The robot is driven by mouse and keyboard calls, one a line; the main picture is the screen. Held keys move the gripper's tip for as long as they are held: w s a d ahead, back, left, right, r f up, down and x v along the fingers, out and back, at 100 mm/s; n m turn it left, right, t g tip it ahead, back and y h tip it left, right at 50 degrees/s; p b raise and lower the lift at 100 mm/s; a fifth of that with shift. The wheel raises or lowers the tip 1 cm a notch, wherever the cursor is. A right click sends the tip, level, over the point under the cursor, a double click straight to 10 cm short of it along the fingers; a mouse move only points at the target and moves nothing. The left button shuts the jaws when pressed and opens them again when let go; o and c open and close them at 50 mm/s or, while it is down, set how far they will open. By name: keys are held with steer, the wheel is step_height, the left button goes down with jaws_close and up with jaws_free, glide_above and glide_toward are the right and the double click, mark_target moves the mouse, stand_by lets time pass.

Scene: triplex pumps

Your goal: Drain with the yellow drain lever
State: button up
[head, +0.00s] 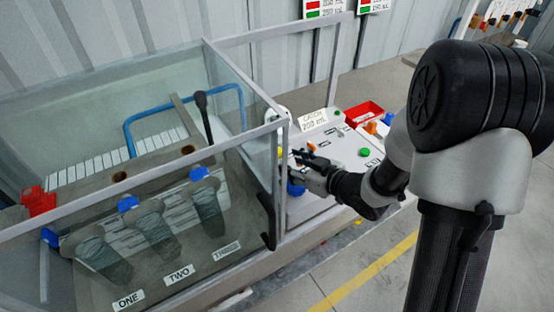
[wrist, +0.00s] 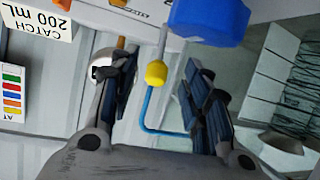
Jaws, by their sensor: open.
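The yellow drain lever shows in the wrist view as a yellow knob (wrist: 156,73) on a thin pale rod that runs up to the light panel. My gripper (wrist: 161,70) is open, with one finger on each side of the yellow knob. A gap shows between the knob and each finger in the picture; depth is hard to tell. In the head view my gripper (head: 302,165) is over the light control panel (head: 345,152), beside the corner post of the clear enclosure. I cannot make out the yellow knob surely there.
A large blue knob (wrist: 208,20) is close to the lever; it shows below my gripper in the head view (head: 295,188). The clear enclosure (head: 284,180) with three pumps stands left. A catch sign (head: 314,121), green button (head: 364,152) and red bin (head: 363,114) are nearby.

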steer(key=b+x, duration=0.1)
steer(key=x, duration=0.6)
steer(key=shift+w+a+f, duration=0.1)
steer(key=shift+w+a, duration=0.05)
steer(key=shift+c, duration=0.4)
jaws_close()
